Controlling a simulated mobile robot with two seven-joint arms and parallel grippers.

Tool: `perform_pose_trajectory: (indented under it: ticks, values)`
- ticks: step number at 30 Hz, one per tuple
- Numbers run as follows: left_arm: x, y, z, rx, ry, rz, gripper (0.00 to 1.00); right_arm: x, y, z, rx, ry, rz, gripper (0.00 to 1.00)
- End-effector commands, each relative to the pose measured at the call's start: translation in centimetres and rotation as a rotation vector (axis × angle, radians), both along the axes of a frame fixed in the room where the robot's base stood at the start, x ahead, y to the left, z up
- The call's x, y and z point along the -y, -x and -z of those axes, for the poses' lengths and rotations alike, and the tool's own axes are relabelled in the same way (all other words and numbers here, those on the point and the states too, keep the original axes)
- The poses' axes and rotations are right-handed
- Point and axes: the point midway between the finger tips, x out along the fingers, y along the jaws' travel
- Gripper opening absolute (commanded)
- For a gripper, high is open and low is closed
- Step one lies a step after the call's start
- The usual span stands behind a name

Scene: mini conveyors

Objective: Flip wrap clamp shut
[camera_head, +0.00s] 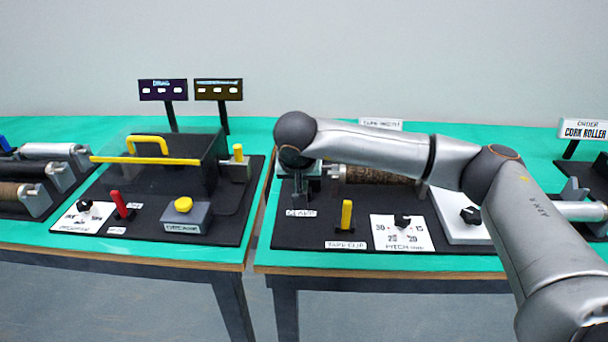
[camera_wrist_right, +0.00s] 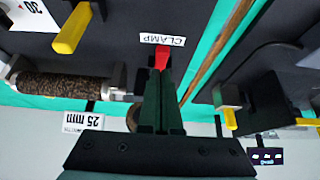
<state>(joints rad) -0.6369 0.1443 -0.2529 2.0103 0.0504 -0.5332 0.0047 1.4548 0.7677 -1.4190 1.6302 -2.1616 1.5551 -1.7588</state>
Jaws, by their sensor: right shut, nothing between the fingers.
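The red clamp lever (camera_wrist_right: 162,56) shows in the right wrist view beside the white CLAMP label (camera_wrist_right: 162,39). The label also shows in the head view (camera_head: 300,213) at the left front of the right-hand station. My right gripper (camera_wrist_right: 161,76) is shut, with its dark fingertips right at the red lever; I cannot tell whether they touch it. Nothing is between the fingers. In the head view my right arm reaches in from the right, and its wrist hides the lever. My left gripper is not in view.
A cork roller (camera_head: 375,175) lies behind a yellow lever (camera_head: 346,215) and a white dial plate (camera_head: 402,233). A gap separates this table from the left one, which carries a black station with a red lever (camera_head: 119,203) and a yellow button (camera_head: 184,204).

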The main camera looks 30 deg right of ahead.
Motion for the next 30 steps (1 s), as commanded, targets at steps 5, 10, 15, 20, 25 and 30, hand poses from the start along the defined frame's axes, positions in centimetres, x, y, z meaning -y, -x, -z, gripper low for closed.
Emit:
perform_pose_trajectory:
  ticks: [5,10,15,20,25,30]
  values:
    - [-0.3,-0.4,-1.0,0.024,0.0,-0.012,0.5,-1.1,1.3,-3.4,0.018,0.001,0.0,0.0]
    - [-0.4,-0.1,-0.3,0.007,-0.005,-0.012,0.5,-2.7,4.0,-5.7,0.021,0.001,0.003,0.0]
    - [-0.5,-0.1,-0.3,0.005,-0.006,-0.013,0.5,-3.8,5.8,-7.2,0.023,0.001,0.006,0.0]
    - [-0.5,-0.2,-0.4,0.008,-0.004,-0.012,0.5,-4.3,6.6,-7.7,0.021,0.001,0.009,0.0]
    - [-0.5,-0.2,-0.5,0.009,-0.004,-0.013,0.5,-4.3,6.7,-7.8,0.022,0.001,0.01,0.0]
    - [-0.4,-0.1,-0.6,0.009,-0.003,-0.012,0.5,-4.3,6.7,-7.9,0.022,0.001,0.01,0.0]
